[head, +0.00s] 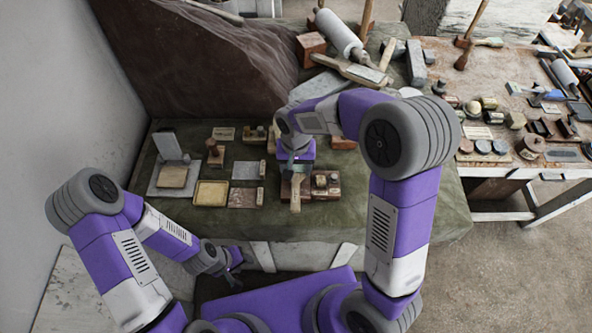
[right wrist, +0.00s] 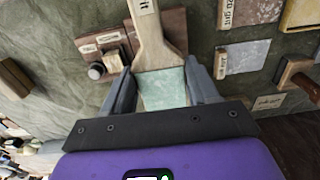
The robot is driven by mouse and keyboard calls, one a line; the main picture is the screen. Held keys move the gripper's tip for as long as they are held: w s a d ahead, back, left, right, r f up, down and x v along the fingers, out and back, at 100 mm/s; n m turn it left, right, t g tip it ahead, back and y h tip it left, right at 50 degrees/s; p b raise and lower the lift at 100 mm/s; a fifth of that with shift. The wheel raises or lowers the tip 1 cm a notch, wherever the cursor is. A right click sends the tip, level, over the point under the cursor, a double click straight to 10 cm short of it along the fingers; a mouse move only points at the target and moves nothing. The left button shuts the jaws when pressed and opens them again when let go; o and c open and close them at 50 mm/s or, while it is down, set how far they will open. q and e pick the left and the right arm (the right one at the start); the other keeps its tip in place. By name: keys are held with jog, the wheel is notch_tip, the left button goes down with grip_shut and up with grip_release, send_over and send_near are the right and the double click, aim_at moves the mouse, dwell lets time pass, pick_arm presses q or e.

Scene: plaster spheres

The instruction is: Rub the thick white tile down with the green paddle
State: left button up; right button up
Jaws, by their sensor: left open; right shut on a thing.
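My right gripper (right wrist: 163,92) is shut on the green paddle (right wrist: 162,87); its pale green pad is between the fingers, and its wooden handle points away from me in the right wrist view. In the head view, the paddle's handle (head: 296,194) shows over a dark reddish board, below the gripper (head: 295,168). I cannot tell whether they touch. I cannot be sure which piece is the thick white tile: a thick cream tile (head: 172,176) lies on a pale slab at left, and a speckled grey-white tile (head: 246,170) lies nearer the paddle. My left gripper (head: 234,262) is open and empty.
The green-covered bench also holds a yellow-rimmed tile (head: 211,194), a brownish tile (head: 243,198), a handled block (head: 215,155) and an upright pale block (head: 167,145). A large brown rock (head: 200,70) rises behind. A crowded table (head: 490,170) stands at right.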

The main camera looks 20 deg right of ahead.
aim_at(296, 182)
jog(key=shift+s+a+b, duration=0.2)
jog(key=shift+s+a, duration=0.05)
jog(key=shift+s, duration=0.7)
jog(key=shift+s+a+b, duration=0.15)
jog(key=shift+s+a, duration=0.1)
jog(key=shift+s, duration=0.7)
jog(key=shift+w+d+p, duration=0.15)
jog(key=shift+w+d, duration=0.05)
jog(key=shift+w, duration=0.55)
jog(key=shift+w+d+p, duration=0.2)
jog(key=shift+w+d, duration=0.05)
jog(key=shift+w, duration=0.45)
jog(key=shift+w+d+p, duration=0.15)
jog(key=shift+w+d, duration=0.05)
jog(key=shift+w, duration=0.55)
jog(key=shift+s+a, duration=0.1)
jog(key=shift+s, duration=0.05)
jog(key=shift+s+a+f+b, duration=0.1)
jog(key=shift+s+a+b, duration=0.1)
jog(key=shift+s, duration=0.5)
jog(key=shift+s+a+b, duration=0.15)
jog(key=shift+s, duration=0.55)
jog(key=shift+s+a+f+b, duration=0.1)
jog(key=shift+s+a+b, duration=0.1)
jog(key=shift+s, duration=0.5)
